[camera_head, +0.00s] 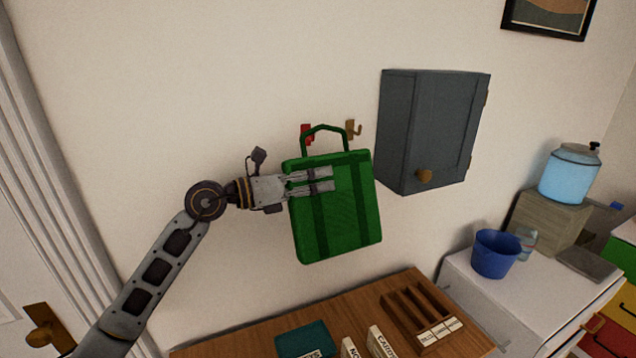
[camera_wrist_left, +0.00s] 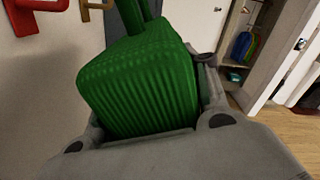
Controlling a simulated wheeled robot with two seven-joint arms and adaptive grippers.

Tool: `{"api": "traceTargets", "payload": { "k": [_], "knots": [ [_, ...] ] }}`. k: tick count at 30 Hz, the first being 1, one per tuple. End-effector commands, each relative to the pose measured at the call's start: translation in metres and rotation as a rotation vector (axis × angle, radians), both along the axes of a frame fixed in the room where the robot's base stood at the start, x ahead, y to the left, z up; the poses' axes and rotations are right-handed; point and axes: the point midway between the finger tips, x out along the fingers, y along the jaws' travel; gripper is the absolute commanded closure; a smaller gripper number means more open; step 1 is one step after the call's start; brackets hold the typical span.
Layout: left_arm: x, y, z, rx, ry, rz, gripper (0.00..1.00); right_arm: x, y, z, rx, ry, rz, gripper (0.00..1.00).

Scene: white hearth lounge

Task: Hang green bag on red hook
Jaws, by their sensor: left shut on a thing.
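The green bag (camera_head: 341,215) hangs upright in the air before the white wall, with its handle loop up. My left gripper (camera_head: 325,181) is shut on the bag near its upper left part. The bag also fills the middle of the left wrist view (camera_wrist_left: 140,85). The red hook (camera_head: 306,133) is on the wall behind the top left of the handle, which partly overlaps it. The red hook also shows at the top left of the left wrist view (camera_wrist_left: 22,18). Whether the handle touches the hook I cannot tell. My right gripper is not in view.
A brass hook (camera_head: 352,129) is just right of the red one. A grey wall cabinet (camera_head: 432,130) hangs close to the bag's right. Below is a wooden table (camera_head: 250,341) with a slotted organizer (camera_head: 424,312). A blue bucket (camera_head: 495,254) stands on a white cabinet at right.

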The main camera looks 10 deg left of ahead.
Motion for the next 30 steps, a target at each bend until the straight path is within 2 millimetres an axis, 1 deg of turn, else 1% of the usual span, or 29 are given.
{"api": "traceTargets", "payload": {
  "k": [11,30],
  "knots": [
    [0.012,0.008,-0.001,-0.002,-0.001,0.001,0.96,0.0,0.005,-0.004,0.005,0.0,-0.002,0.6],
    [0.03,0.021,-0.002,-0.001,-0.002,0.0,0.96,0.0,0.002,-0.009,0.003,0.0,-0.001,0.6]
  ]
}}
